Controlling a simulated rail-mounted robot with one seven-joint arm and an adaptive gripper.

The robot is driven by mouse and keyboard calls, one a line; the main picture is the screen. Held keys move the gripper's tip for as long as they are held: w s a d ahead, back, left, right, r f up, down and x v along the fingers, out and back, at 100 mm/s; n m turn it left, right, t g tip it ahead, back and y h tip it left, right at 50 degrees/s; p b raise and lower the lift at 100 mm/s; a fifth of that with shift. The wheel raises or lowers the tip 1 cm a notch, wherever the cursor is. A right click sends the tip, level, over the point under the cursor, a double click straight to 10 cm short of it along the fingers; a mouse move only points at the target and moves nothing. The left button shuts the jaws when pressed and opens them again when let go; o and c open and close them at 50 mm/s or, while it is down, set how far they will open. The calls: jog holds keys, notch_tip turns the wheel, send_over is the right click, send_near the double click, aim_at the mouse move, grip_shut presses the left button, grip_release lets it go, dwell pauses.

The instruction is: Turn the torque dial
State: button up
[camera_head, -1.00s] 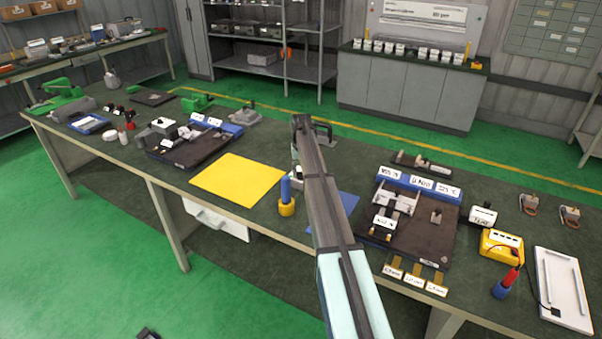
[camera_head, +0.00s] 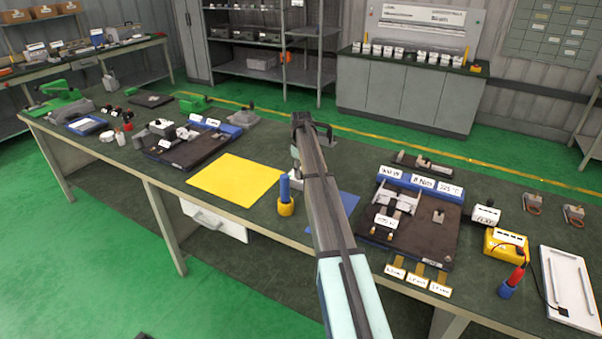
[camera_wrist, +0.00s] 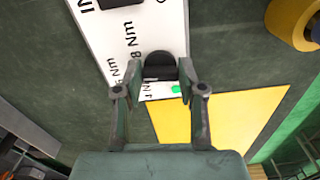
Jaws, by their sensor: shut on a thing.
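In the wrist view, a dark round-topped dial (camera_wrist: 160,66) sits on a white panel (camera_wrist: 96,38) with black print, including "8 Nm". My gripper (camera_wrist: 163,78) is shut on the dial, with one finger on each side. A small green dot (camera_wrist: 175,89) shows on the panel just below the dial. Part of the print is covered by the fingers. In the head view, the white unit (camera_head: 297,180) is mostly hidden behind my arm, and the dial cannot be made out there.
A yellow mat (camera_head: 235,180) lies left of the unit. A blue-handled tool (camera_head: 285,190) stands in a yellow holder close in front. A blue mat (camera_head: 347,204) and a dark fixture (camera_head: 410,235) with labels reading "8 Nm" and "325 °C" are to the right.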

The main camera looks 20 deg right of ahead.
jog(key=shift+n, duration=0.6)
jog(key=o, duration=1.1)
jog(key=shift+o, duration=0.2)
notch_tip(320, 180, up, 12)
